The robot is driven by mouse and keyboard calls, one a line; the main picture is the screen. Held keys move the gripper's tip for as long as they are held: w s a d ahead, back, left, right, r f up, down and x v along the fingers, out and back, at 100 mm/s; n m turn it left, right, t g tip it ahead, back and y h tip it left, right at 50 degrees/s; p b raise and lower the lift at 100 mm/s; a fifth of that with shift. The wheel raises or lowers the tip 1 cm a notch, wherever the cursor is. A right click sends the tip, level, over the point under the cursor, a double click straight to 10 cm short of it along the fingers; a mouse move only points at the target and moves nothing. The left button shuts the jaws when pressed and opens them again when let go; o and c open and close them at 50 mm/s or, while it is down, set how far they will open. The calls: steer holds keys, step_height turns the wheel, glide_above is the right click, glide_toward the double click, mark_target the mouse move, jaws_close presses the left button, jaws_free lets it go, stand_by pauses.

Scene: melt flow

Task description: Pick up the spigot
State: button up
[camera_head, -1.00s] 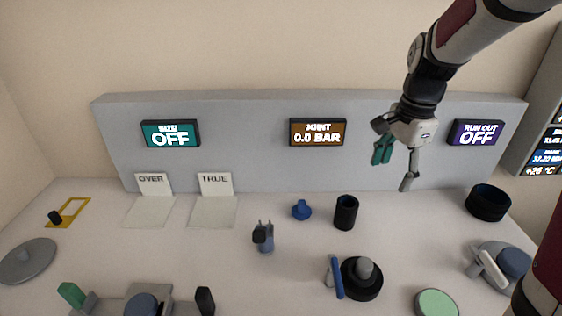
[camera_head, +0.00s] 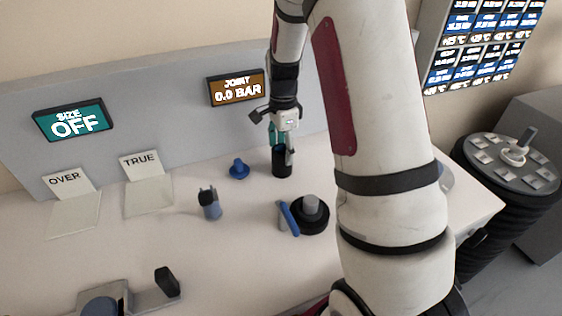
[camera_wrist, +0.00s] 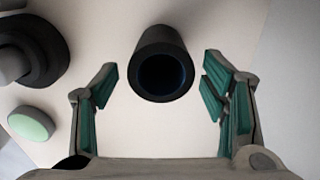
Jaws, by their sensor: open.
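No thing in view is labelled as the spigot, so I cannot tell for sure which one it is. A black hollow cylinder (camera_head: 282,167) with a dark blue inside stands upright on the bench. My gripper (camera_head: 282,143) is above it, pointing down. In the wrist view the cylinder (camera_wrist: 160,42) shows its open top between and slightly beyond the spread green-padded fingers of my gripper (camera_wrist: 159,72), with gaps on both sides. The gripper is open and empty. A small blue knobbed piece (camera_head: 239,170) stands just left of the cylinder.
A grey-blue forked piece (camera_head: 209,205) stands nearer the front left. A blue bar (camera_head: 288,217) lies by a black round base (camera_head: 318,222). White cards marked OVER and TRUE stand at left. The grey panel (camera_head: 170,115) rises behind. My arm hides the bench's right part.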

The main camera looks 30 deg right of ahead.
mark_target(284, 161)
steer(key=shift+d+f, duration=0.15)
steer(key=shift+f, duration=2.5)
steer(key=c, duration=1.2)
